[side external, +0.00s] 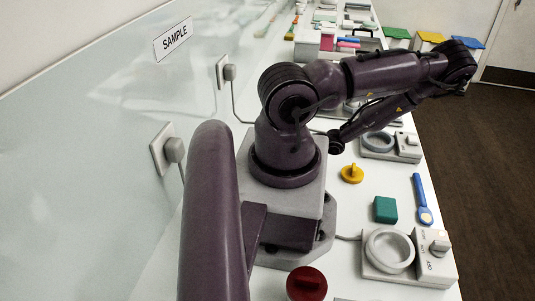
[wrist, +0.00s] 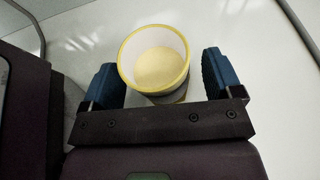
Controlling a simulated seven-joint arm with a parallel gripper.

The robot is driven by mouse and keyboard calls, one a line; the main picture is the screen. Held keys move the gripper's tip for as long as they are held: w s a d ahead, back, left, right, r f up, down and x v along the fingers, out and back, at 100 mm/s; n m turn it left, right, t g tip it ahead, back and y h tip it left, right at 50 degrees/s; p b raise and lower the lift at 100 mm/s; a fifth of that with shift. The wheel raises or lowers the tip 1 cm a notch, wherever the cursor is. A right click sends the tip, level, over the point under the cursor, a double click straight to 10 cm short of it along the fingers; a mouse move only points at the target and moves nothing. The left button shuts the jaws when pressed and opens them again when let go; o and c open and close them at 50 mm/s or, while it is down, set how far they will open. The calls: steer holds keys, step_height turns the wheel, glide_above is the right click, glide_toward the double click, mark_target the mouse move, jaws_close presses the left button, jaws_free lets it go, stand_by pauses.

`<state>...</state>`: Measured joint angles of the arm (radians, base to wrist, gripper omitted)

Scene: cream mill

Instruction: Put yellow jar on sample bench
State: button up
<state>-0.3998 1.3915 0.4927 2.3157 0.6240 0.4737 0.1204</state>
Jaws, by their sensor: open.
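The yellow jar (wrist: 155,66) shows in the wrist view as an open round container with a yellow rim, pale inside, no contents clearly visible. My gripper (wrist: 160,70) is open, with one blue-padded finger on each side of the jar. There seem to be gaps between the jar and both fingers. The jar's lower part is partly hidden by the gripper body. In the side external view my arm hides the jar and most of my gripper. A SAMPLE sign (side external: 173,39) is on the wall beside the long white bench (side external: 345,225).
A yellow knobbed lid (side external: 351,174), a teal block (side external: 385,209), a blue spoon (side external: 422,201) and a red knobbed lid (side external: 306,283) lie on the bench. A hotplate-like device (side external: 390,251) stands at the front right, another (side external: 378,142) farther back. Coloured-lid bins (side external: 430,38) stand far back.

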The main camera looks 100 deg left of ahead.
steer(key=shift+s+f, duration=0.1)
steer(key=shift+s, duration=0.15)
steer(key=c, duration=1.1)
step_height(320, 180, up, 10)
steer(key=w+f+m+t+y, duration=0.1)
steer(key=w+m+t+y, duration=0.5)
steer(key=w, duration=1)
steer(key=w+f+m+t+y, duration=0.1)
steer(key=w+m+t+y, duration=0.4)
steer(key=w, duration=1.1)
steer(key=shift+w+f+m+g+y, duration=0.1)
steer(key=shift+f+m+g, duration=0.25)
steer(key=shift+f, duration=0.95)
steer(key=shift+f+m+g+y, duration=0.15)
steer(key=shift+f+m, duration=0.3)
steer(key=shift+f, duration=0.85)
steer(key=shift+w+f+m+g+y, duration=0.1)
steer(key=shift+f+m+g, duration=0.25)
steer(key=shift+f, duration=0.95)
